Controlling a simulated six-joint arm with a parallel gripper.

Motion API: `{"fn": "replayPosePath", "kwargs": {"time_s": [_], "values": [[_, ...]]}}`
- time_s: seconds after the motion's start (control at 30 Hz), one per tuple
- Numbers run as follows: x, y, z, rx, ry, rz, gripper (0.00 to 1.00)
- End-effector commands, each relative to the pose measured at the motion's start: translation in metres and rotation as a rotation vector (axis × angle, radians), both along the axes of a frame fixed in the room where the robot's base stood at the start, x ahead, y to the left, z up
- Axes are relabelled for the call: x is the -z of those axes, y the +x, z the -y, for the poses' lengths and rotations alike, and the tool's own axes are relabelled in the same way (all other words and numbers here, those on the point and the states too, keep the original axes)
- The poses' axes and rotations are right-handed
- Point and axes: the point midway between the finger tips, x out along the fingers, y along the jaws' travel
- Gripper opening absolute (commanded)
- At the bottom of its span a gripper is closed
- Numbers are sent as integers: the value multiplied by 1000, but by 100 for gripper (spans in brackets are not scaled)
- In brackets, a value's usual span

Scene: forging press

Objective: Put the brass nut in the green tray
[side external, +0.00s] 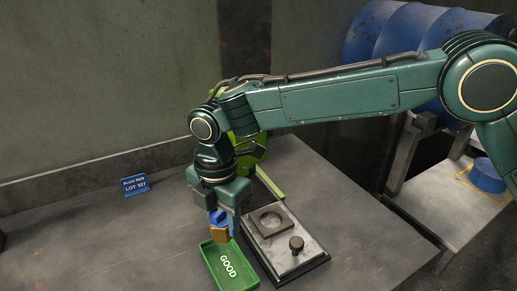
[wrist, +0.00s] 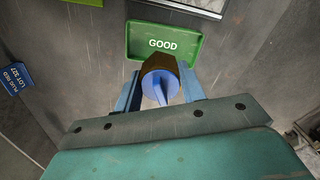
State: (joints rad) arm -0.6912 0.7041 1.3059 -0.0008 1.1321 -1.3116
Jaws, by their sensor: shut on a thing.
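The brass nut (side external: 219,234) is held between the fingers of my gripper (side external: 221,229), with a blue piece (side external: 217,216) above it. In the wrist view the brass nut (wrist: 160,62) is between the two blue fingers of my gripper (wrist: 160,88), and a blue cone-like piece covers much of it. The green tray (side external: 240,281), marked GOOD, lies on the bench just below and in front of the nut. In the wrist view the nut overlaps the lower edge of the green tray (wrist: 137,48). The height between nut and tray is hard to tell.
The bench (side external: 110,240) left of the tray is clear. A blue drum (side external: 400,40) is behind.

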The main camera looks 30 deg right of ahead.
Motion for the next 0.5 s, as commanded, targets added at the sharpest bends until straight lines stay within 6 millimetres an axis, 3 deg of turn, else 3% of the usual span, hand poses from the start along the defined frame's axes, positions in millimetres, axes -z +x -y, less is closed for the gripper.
{"fn": "replayPosePath", "kwargs": {"time_s": [0.23, 0.5], "values": [[41, 0, 0, 0, 0, 0, 2], [57, 0, 0, 0, 2, 2, 2]]}}
